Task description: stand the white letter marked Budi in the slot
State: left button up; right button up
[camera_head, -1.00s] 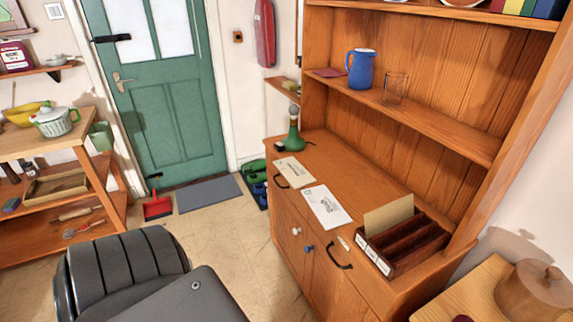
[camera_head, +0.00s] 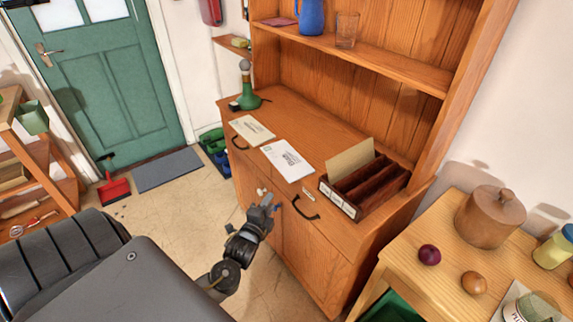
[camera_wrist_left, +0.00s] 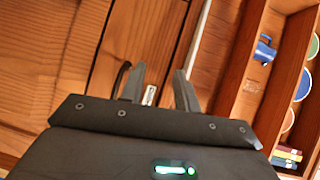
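The white letter (camera_head: 288,160) lies flat on the dresser's counter, left of the letter rack; its print is too small to read now. My left gripper (camera_head: 268,199) is in front of the dresser's doors, below and apart from the white letter. In the left wrist view its fingers (camera_wrist_left: 159,86) are spread with nothing between them. My right gripper is not in view.
A cream letter (camera_head: 252,129) lies left of the white one, near a green-based item (camera_head: 248,92). Dark drawer handles (camera_head: 305,208) stick out of the dresser front. A shelf (camera_head: 350,55) overhangs the counter's back. A side table (camera_head: 425,275) stands at the right.

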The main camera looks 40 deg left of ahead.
pick_arm(q)
jog(key=t, duration=0.1)
send_near(278, 169)
jog(key=shift+m, duration=0.4)
jog(key=shift+f+p+x, duration=0.2)
jog(key=shift+p+x, duration=0.8)
jog(key=shift+x, duration=4)
jog(key=shift+d, duration=0.1)
grip_shut()
